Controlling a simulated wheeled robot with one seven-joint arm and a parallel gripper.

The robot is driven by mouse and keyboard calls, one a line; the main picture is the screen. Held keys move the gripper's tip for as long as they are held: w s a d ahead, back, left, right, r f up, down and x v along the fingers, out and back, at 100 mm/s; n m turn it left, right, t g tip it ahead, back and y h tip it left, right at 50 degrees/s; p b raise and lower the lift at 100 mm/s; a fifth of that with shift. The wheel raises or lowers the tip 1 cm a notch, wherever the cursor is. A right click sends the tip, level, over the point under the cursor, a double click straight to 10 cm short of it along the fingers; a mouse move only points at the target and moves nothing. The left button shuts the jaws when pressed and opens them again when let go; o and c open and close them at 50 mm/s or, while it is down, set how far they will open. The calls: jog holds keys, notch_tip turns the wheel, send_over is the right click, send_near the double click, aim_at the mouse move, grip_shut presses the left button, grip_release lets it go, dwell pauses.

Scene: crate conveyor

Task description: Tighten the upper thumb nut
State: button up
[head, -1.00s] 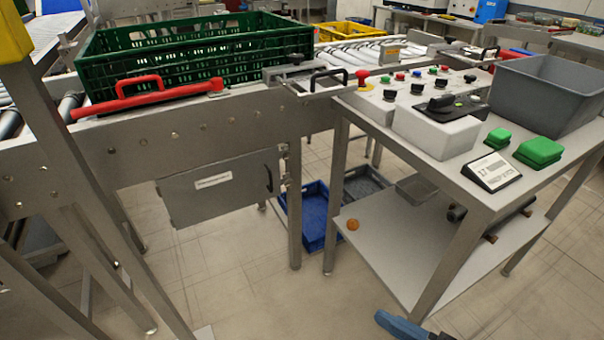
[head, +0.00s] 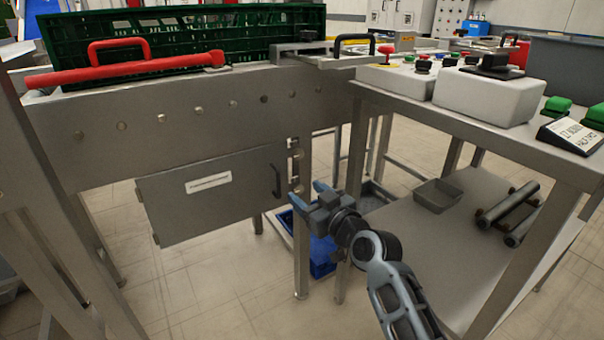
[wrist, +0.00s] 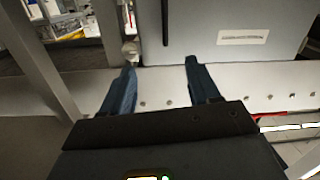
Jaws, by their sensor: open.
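Small metal thumb nuts sit one above the other on a bracket at the conveyor leg, just right of the grey cabinet door. The upper thumb nut (head: 294,144) is small and its turn cannot be read. A lower thumb nut (head: 297,187) is close behind my gripper's fingertips. My gripper (head: 308,192) is open and empty, below the upper nut and in front of the leg. In the wrist view my gripper (wrist: 160,66) has its blue fingers spread, and one metal nut (wrist: 131,50) shows near the left fingertip; which one, I cannot tell.
The cabinet door (head: 215,195) has a dark handle (head: 276,181) close left of the nuts. A red bar (head: 120,72) and a green crate (head: 180,38) are above. The control table's shelf (head: 440,250) is right of my arm. Open floor lies in front.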

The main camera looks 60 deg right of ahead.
jog(key=b, duration=0.2)
send_near(299, 154)
jog(key=f, duration=0.1)
jog(key=shift+t+h, duration=0.3)
jog(key=x, duration=0.8)
jog(key=shift+w+r+b, duration=0.1)
jog(key=shift+w+b, duration=0.05)
jog(key=shift+b, duration=0.2)
jog(key=shift+c, duration=0.2)
jog(key=c, duration=1)
